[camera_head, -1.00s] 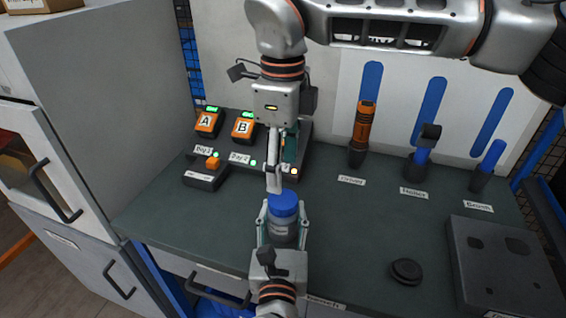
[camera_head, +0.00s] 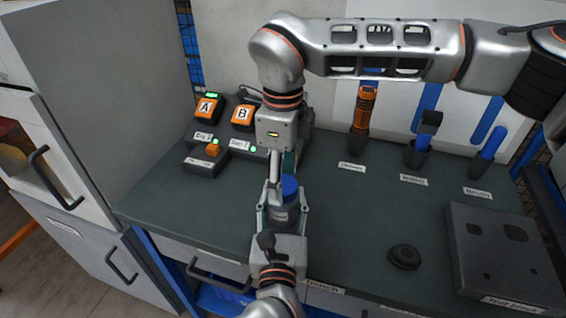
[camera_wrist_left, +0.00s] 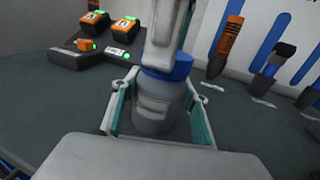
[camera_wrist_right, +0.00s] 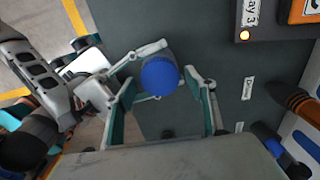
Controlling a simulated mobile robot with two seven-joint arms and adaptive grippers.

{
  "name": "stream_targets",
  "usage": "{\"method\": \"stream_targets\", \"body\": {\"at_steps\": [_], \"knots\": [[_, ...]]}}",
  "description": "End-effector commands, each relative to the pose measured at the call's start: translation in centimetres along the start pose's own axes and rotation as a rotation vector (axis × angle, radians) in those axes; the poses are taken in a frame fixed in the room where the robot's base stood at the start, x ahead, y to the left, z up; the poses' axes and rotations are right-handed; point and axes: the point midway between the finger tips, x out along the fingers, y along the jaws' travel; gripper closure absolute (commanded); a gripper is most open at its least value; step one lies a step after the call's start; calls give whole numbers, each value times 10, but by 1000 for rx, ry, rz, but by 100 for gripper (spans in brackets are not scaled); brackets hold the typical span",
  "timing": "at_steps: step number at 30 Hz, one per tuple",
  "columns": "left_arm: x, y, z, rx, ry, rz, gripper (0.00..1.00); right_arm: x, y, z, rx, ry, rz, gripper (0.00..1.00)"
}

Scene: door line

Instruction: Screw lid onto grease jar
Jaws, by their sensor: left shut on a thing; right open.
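The grease jar (camera_head: 281,214) is grey with a pale label and stands upright. It also shows in the left wrist view (camera_wrist_left: 155,112). My left gripper (camera_head: 280,210) is shut on the jar's body, one finger on each side. The blue lid (camera_head: 290,187) sits on top of the jar; whether it is threaded on cannot be seen. My right gripper (camera_head: 280,180) points down from above at the lid and partly hides it. In the right wrist view, the round blue lid (camera_wrist_right: 160,76) lies between the spread fingers, with gaps showing at both sides.
Orange batteries A (camera_head: 207,107) and B (camera_head: 243,114) sit in a charger at the back left. An orange driver (camera_head: 363,108) and other tools stand in holders at the back right. A black disc (camera_head: 404,257) and test block (camera_head: 501,257) lie at right.

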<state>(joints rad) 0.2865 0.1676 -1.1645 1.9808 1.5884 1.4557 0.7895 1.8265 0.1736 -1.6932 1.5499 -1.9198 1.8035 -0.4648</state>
Motion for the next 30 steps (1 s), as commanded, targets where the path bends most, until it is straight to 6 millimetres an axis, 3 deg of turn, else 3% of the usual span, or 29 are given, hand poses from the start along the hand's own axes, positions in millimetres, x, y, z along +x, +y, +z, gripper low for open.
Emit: {"method": "stream_targets", "body": {"at_steps": [12, 13, 17, 18, 27, 28, 30], "knots": [[0, 0, 0, 0, 0, 0, 100, 9, 0, 0, -1, -1, 0, 45], [0, 0, 0, 0, 0, 0, 100, 9, 0, 0, -1, -1, 0, 48], [0, 0, 0, 0, 0, 0, 100, 9, 0, 0, -1, -1, 0, 81], [0, 0, 0, 0, 0, 0, 100, 9, 0, 0, -1, 0, 0, 85], [0, 0, 0, 0, 0, 0, 100, 9, 0, 0, 5, 0, 0, 85], [0, 0, 0, 0, 0, 0, 100, 9, 0, 0, 5, 0, 0, 54], [0, 0, 0, 0, 0, 0, 100, 9, 0, 0, 5, 0, 0, 40]]}}
